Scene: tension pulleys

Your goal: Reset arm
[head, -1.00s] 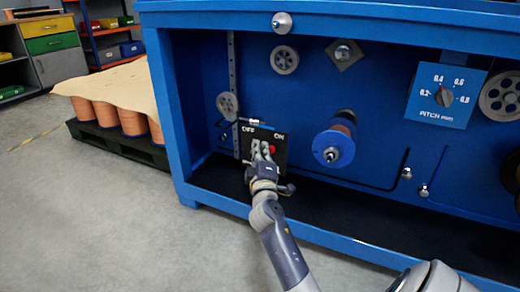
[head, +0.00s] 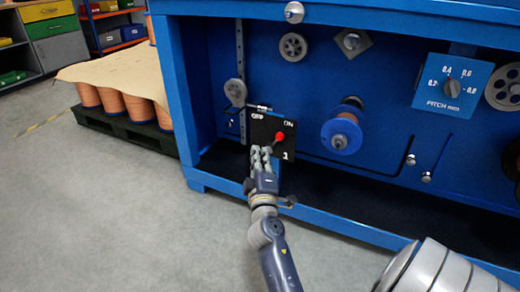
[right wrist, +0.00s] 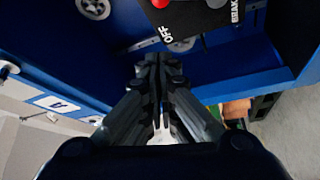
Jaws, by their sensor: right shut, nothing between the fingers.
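My right gripper (head: 262,152) is in front of the lower part of the black OFF/ON switch panel (head: 262,125) on the blue machine. Its fingers are together and nothing is held between them. A red-knobbed lever (head: 279,137) shows just above and right of the fingertips, on the ON side. In the right wrist view, the closed fingertips (right wrist: 155,62) are apart from the black panel (right wrist: 185,15), and the red knob (right wrist: 160,3) shows at the top edge. My left gripper is not in view.
The blue machine frame (head: 172,75) has a front lower rail (head: 330,222). A blue spool (head: 341,137), pulleys (head: 235,91) and a pitch dial (head: 450,84) are on its panel. A pallet of copper spools (head: 110,100) stands left. Grey floor (head: 90,210) in front is clear.

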